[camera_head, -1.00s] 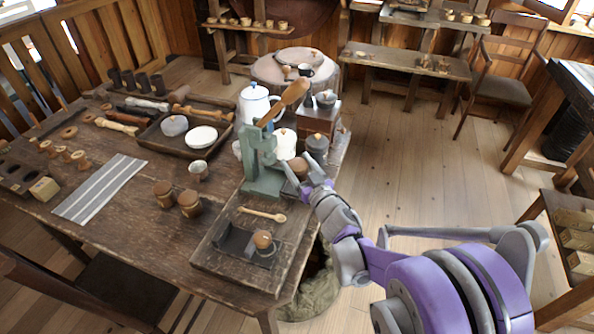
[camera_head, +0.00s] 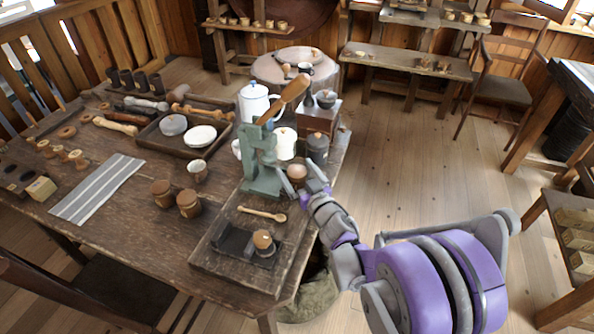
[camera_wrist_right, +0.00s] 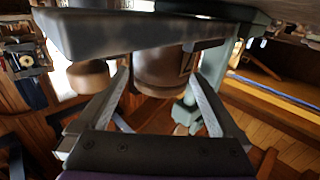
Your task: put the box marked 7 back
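A small pale wooden box (camera_head: 41,188) sits at the left end of the table, beside a dark holder with round holes. Several similar pale boxes (camera_head: 577,239) stand on a shelf at the right edge. No number is readable on any of them. My right gripper (camera_head: 306,180) is beside the green press (camera_head: 262,165), near a small round brown piece (camera_head: 297,171). In the right wrist view its fingers (camera_wrist_right: 160,98) are apart, with a brown cylinder (camera_wrist_right: 163,72) showing between and beyond them; contact cannot be told. My left gripper is out of view.
The wooden table (camera_head: 150,225) holds a striped cloth (camera_head: 98,190), two brown lidded pots (camera_head: 189,203), a tray (camera_head: 160,141) with dishes and a white kettle (camera_head: 255,103). A dark stand with a wooden spoon (camera_head: 262,214) is near the front corner. Open floor lies to the right.

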